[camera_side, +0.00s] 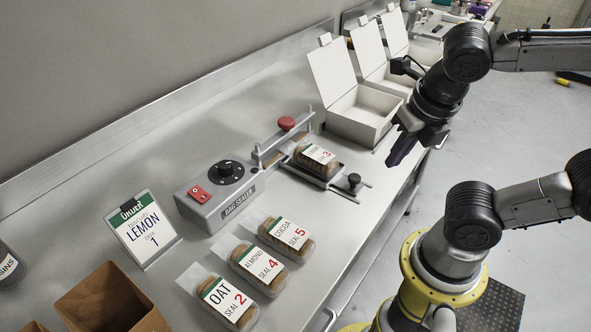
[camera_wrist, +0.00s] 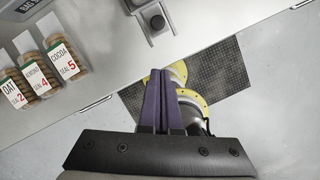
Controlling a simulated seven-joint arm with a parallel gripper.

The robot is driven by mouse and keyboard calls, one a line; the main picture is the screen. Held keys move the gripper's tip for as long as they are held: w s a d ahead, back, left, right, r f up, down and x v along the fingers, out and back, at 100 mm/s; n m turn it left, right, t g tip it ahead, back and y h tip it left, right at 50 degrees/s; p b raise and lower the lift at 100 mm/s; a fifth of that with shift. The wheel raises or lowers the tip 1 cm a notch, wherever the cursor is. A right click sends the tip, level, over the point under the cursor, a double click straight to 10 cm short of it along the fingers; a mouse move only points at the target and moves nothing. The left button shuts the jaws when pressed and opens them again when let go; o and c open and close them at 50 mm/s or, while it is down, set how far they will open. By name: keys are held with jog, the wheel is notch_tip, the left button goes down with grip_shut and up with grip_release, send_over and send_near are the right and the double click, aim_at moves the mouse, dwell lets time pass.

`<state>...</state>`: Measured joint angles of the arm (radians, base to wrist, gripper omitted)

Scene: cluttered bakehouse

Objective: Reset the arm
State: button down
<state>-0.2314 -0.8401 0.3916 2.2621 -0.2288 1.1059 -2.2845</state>
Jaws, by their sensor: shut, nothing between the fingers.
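My gripper (camera_side: 402,150) hangs in the air by the front edge of the steel bench, to the right of the bag sealer, with its fingers pointing down. In the wrist view the two purple fingers (camera_wrist: 160,78) lie together with nothing between them. The wrist view looks down past the bench edge to the floor and my own yellow-ringed base. The gripper appears apart from everything around it.
The bag sealer (camera_side: 215,200) has a bag (camera_side: 314,158) on its rest. Three labelled bags, oat (camera_side: 228,300), almond (camera_side: 259,266) and cocoa (camera_side: 287,238), lie in front. Open white boxes (camera_side: 362,112) stand behind. An order card (camera_side: 143,230) and cardboard box (camera_side: 112,300) are left.

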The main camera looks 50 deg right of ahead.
jog(key=m, duration=1)
jog(key=r+m+t+y, duration=0.1)
jog(key=m, duration=0.9)
jog(key=w+a+r+m+t, duration=0.1)
jog(key=m, duration=0.8)
jog(key=shift+r+m+y, duration=0.1)
jog(key=shift+m+y, duration=0.3)
